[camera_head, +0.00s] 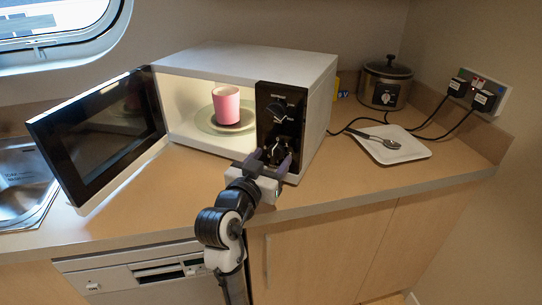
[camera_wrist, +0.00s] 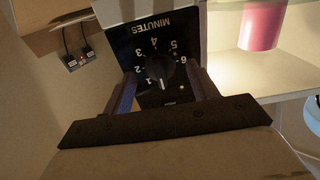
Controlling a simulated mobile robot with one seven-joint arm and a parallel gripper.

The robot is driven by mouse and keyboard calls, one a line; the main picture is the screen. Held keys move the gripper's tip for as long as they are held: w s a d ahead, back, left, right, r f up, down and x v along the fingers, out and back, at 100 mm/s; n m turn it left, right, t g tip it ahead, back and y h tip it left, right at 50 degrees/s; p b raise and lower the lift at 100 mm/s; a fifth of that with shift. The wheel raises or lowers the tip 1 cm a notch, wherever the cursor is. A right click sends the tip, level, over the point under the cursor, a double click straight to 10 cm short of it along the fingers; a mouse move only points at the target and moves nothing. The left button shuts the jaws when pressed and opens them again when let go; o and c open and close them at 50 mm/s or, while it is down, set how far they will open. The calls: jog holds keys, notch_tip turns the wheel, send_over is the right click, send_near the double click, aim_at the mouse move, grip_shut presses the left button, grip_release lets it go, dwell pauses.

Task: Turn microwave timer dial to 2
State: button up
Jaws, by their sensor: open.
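The microwave (camera_head: 300,72) stands on the counter with its door (camera_head: 95,135) swung open to the left. Its black panel has two dials. The timer dial (camera_head: 277,152) is the lower one, partly behind my fingers. In the wrist view the black timer dial (camera_wrist: 160,68) appears upside down under the word MINUTES, with numbers 1 to 6 around it. A pale pointer mark is at the dial's picture-bottom side, past the 1. My gripper (camera_head: 268,163) is open in front of the lower panel. In the wrist view its fingers (camera_wrist: 161,74) flank the dial, with visible gaps on both sides.
A pink cup (camera_head: 226,104) sits on the glass plate inside the microwave. The upper dial (camera_head: 276,110) is above my gripper. A white tray (camera_head: 405,150) with a spoon, a slow cooker (camera_head: 385,83) and cables are to the right. A sink (camera_head: 22,185) is at left.

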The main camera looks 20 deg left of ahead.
jog(key=shift+w, duration=0.4)
jog(key=c, duration=1)
